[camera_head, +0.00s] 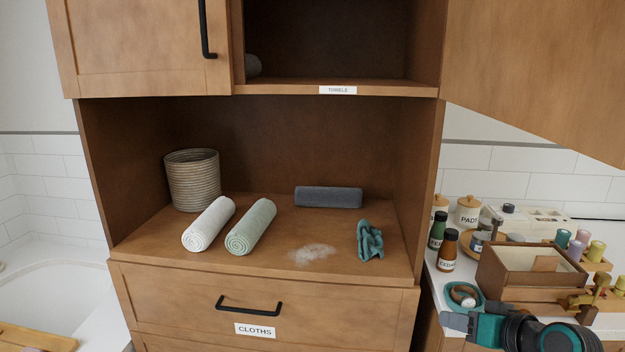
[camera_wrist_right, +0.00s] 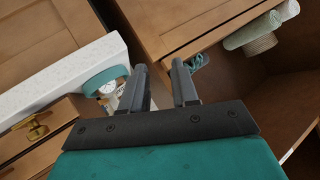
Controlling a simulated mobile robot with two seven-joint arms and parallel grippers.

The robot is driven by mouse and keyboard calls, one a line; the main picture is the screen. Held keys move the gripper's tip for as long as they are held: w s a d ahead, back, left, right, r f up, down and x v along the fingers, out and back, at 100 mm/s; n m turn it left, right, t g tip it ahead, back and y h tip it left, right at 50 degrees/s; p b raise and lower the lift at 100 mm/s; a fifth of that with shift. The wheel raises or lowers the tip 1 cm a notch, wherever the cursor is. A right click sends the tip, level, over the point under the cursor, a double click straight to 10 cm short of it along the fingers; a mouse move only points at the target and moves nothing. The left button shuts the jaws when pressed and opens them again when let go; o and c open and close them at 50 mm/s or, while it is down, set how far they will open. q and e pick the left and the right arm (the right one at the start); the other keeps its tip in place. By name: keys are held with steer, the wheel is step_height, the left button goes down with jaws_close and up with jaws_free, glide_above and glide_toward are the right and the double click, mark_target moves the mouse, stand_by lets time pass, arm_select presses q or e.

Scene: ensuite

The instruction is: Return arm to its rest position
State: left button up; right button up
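My right arm, teal and black, shows at the lower right of the head view. Its gripper (camera_head: 452,321) is beside the wooden cabinet, over the front of the white counter (camera_head: 433,268). In the right wrist view the two grey fingers (camera_wrist_right: 160,80) stand apart with nothing between them, so the gripper is open and empty. My left arm and left gripper are not in view.
The cabinet shelf holds a woven basket (camera_head: 192,180), rolled towels (camera_head: 251,227), a dark roll (camera_head: 328,197), a crumpled teal cloth (camera_head: 369,240) and white powder (camera_head: 313,253). Bottles (camera_head: 447,250), a teal-rimmed dish (camera_head: 464,295) and a wooden box (camera_head: 530,270) crowd the counter. An open door (camera_head: 540,70) overhangs it.

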steer(key=s+a+f+h, duration=0.1)
steer(key=s+a+f, duration=0.1)
steer(key=s+f, duration=0.4)
steer(key=s+a+f+h, duration=0.1)
steer(key=s+a+f, duration=0.2)
steer(key=s+f, duration=0.3)
steer(key=s+a+f+n+h, duration=0.1)
steer(key=s+a+f, duration=0.3)
steer(key=s, duration=0.6)
steer(key=shift+s+a+f+n, duration=0.4)
steer(key=shift+f+n, duration=0.35)
steer(key=shift+n, duration=0.15)
